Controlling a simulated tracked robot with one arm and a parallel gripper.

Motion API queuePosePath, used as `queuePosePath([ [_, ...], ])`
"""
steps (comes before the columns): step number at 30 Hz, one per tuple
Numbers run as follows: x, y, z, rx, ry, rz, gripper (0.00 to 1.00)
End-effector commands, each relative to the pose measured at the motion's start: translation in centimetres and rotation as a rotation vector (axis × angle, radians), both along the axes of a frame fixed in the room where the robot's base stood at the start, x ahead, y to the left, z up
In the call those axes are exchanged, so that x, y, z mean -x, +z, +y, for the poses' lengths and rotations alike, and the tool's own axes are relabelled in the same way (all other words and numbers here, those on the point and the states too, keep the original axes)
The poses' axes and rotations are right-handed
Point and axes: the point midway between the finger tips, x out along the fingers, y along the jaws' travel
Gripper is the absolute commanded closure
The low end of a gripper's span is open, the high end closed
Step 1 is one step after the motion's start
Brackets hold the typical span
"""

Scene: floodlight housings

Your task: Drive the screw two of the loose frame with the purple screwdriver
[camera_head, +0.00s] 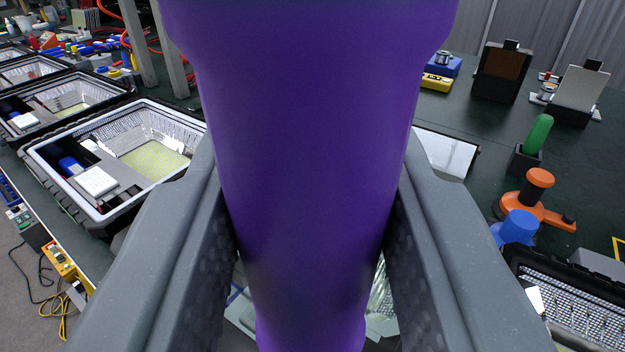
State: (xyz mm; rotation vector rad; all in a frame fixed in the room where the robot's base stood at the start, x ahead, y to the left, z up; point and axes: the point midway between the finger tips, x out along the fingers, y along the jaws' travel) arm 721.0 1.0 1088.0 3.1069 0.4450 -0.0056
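The purple screwdriver (310,150) fills the middle of the head view, its thick handle running from the top edge to the bottom edge. My gripper (311,240) has one grey finger on each side of the handle, and the textured pads press against it. The screwdriver's tip is out of view. Behind and below the handle, small bits of a reflective housing (383,300) show between the fingers. The loose frame and its screw two cannot be made out; the handle and fingers hide the area below.
Several open floodlight housings (120,160) stand in a row at the left. Another housing (575,300) is at the lower right. A blue knob (517,228), an orange tool (535,200) and a green-handled tool (537,135) stand on the dark green table (450,115) at the right.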

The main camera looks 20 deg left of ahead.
Motion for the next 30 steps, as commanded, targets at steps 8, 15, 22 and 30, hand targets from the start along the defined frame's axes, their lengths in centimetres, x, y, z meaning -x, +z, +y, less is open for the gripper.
queuePosePath([
  [8, 0.0, -1.1, 0.0, -0.001, 0.001, -0.003, 1.00],
  [15, 0.0, -2.1, 0.1, -0.001, 0.001, -0.003, 1.00],
  [22, 0.0, -3.1, 0.1, -0.001, 0.001, -0.002, 1.00],
  [30, 0.0, -4.3, 0.2, -0.001, 0.002, 0.000, 1.00],
])
